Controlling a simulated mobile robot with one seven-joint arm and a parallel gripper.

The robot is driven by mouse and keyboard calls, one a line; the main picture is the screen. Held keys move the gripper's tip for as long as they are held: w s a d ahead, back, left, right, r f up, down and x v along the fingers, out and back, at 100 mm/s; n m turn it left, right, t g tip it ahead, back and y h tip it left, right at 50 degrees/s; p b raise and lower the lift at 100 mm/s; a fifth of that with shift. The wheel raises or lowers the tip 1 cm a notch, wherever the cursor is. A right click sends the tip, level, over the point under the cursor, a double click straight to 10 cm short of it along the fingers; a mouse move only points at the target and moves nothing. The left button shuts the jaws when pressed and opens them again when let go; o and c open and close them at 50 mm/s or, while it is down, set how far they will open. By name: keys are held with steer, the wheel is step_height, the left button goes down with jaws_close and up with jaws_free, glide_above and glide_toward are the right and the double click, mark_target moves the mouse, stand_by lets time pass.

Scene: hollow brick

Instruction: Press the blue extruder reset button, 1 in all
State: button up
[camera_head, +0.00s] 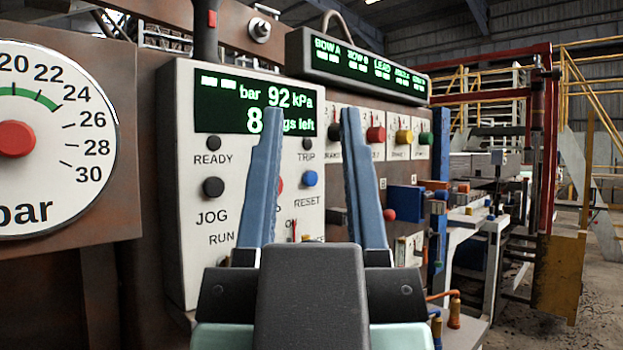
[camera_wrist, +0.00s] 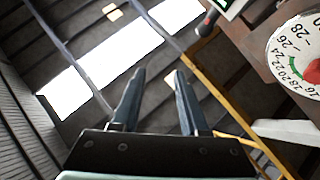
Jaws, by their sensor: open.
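The blue reset button (camera_head: 310,178) is a small round knob on a white control panel (camera_head: 217,271), above the word RESET. In the head view it shows between my gripper's two blue-grey fingers. My gripper (camera_head: 310,112) is open and empty, in front of the panel, its fingers pointing up. The fingers and the dark gripper body hide part of the panel, including part of a red button (camera_head: 280,184) left of the blue one. In the wrist view my gripper (camera_wrist: 159,75) is open with nothing between the fingers; the blue button does not show there.
A black JOG knob (camera_head: 213,187) is on the panel's left. A large round gauge (camera_head: 60,110) stands at far left. A green-lettered display (camera_head: 368,68) and a row of coloured knobs (camera_head: 376,134) are to the right. Machinery and a red frame stand farther right.

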jaws_close()
stand_by(1.4)
